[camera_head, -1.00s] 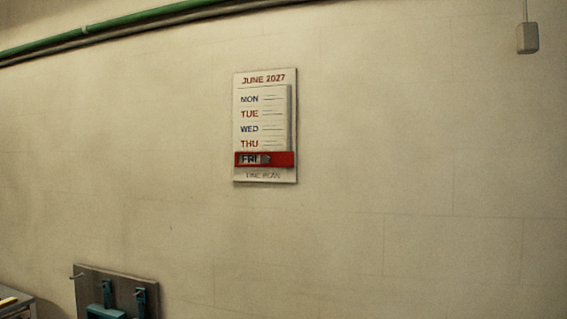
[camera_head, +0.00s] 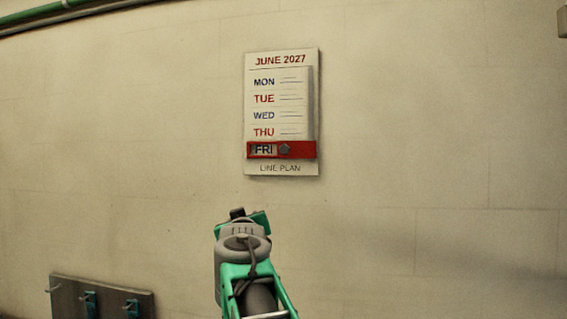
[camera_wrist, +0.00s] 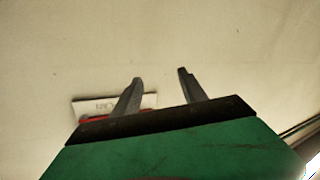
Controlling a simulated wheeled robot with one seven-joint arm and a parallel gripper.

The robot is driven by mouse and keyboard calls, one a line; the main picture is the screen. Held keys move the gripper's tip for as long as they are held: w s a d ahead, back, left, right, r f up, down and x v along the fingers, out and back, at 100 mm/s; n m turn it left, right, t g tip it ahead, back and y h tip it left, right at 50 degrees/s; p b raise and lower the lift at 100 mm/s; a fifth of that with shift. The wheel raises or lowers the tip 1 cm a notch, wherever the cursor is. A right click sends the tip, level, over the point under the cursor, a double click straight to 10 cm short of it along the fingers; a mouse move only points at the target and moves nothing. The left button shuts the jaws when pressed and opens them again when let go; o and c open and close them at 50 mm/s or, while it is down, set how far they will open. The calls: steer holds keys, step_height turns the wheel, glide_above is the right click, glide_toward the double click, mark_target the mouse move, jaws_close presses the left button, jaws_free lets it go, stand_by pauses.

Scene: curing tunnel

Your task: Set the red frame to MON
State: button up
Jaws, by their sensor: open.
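The wall calendar (camera_head: 312,110), headed JUNE 2027, hangs on the pale wall with rows MON, TUE, WED, THU and FRI. There, part of the calendar (camera_wrist: 90,105) and a strip of the red frame (camera_wrist: 92,118) show behind the left finger, partly hidden. In the head view my arm rises below the calendar, its fingers not distinguishable.
A grey panel (camera_head: 68,300) with teal fittings is on the wall at the lower left. A green pipe (camera_head: 35,12) runs along the top left. A small box (camera_head: 563,22) is at the upper right edge. The wall around the calendar is bare.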

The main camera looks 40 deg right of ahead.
mark_target(284, 149)
steer(key=s+d+r+m+t+h, duration=0.1)
steer(key=s+d+r+h, duration=0.15)
steer(key=d+r, duration=0.35)
steer(key=s+d+r+m+h, duration=0.1)
steer(key=s+d+r+h, duration=0.2)
steer(key=r, duration=0.5)
steer(key=shift+h, duration=0.35)
steer(key=p+x, duration=0.1)
steer(key=x, duration=0.1)
steer(key=p+x, duration=0.1)
steer(key=x, duration=0.2)
steer(key=p+x, duration=0.1)
steer(key=x, duration=0.2)
steer(key=shift+w+a+r+p, duration=0.25)
steer(key=shift+a+r+p, duration=0.05)
steer(key=shift+a, duration=0.1)
steer(key=shift+w+d, duration=0.25)
steer(key=shift+w, duration=0.05)
jaws_close()
